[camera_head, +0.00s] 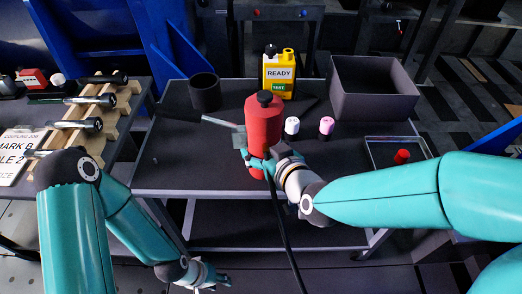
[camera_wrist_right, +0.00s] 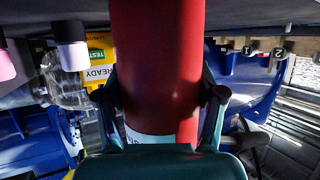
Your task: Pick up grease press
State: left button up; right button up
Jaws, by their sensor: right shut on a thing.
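The grease press (camera_head: 263,122) is a red cylinder with a black cap and a lever to its left, standing upright at the middle of the grey table (camera_head: 170,178). My right gripper (camera_head: 258,163) is shut around its lower body. In the right wrist view the red body (camera_wrist_right: 155,70) fills the middle between the two fingers (camera_wrist_right: 160,100), with a pale band low on it. I cannot tell whether its base touches the table. My left gripper (camera_head: 212,279) hangs low in front of the table, away from the press; its fingers are too small to read.
A black cup (camera_head: 205,93), a yellow READY container (camera_head: 279,75) and a grey open box (camera_head: 372,92) stand behind. Two small capped bottles (camera_head: 292,126) are right of the press. A wooden rack (camera_head: 97,140) is at left.

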aim_at(263, 91)
jog(key=c, duration=0.5)
jog(key=shift+w+r, duration=0.1)
jog(key=shift+r, duration=0.15)
jog(key=shift+c, duration=1.2)
jog(key=shift+r, duration=0.1)
notch_tip(263, 91, up, 18)
jog(key=p, duration=1)
jog(key=shift+r+p, duration=0.75)
jog(key=shift+r, duration=0.15)
jog(key=shift+f+b, duration=5.6)
jog(key=shift+f, duration=0.85)
